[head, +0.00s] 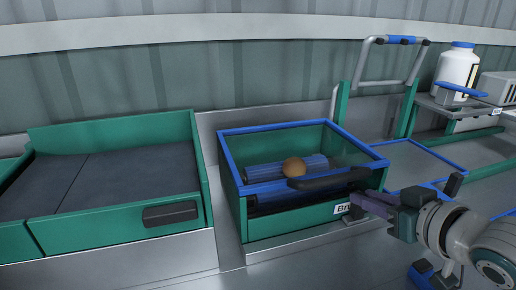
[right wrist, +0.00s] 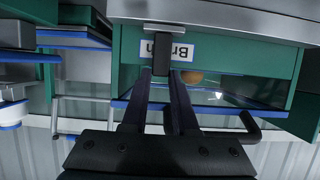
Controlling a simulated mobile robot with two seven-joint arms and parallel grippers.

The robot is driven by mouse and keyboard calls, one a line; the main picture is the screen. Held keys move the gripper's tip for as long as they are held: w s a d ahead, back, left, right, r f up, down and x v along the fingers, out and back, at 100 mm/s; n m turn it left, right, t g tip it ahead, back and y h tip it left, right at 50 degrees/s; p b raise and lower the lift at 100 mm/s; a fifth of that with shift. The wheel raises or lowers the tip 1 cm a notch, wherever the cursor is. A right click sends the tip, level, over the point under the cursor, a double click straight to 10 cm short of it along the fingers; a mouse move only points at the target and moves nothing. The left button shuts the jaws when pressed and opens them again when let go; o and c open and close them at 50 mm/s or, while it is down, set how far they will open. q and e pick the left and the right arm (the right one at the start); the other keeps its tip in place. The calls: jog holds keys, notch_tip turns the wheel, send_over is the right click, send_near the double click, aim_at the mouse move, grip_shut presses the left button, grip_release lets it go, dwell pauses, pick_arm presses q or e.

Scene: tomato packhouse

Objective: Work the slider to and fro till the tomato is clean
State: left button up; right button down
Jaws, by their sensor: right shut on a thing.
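The tomato (head: 294,167) is brownish and rests on blue brush rollers (head: 262,172) inside a green box with a blue rim (head: 232,178). Part of it also shows through the box front in the right wrist view (right wrist: 192,78). My right gripper (head: 358,201) is at the box's front right corner, beside a white label starting "Br" (head: 342,209). In the right wrist view its fingers (right wrist: 164,74) are shut on a dark upright slider knob (right wrist: 166,58) in front of that label (right wrist: 183,50). My left gripper is out of view.
A green-sided dark belt or tray (head: 110,182) stands left. A grey frame with a blue grip (head: 398,40) rises behind. A white bottle (head: 455,68) stands on a shelf at right.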

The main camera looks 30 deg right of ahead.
jog(key=shift+d, duration=0.1)
jog(key=c, duration=0.7)
grip_release()
jog(key=p+v, duration=0.1)
jog(key=v, duration=0.9)
jog(key=shift+p, duration=0.4)
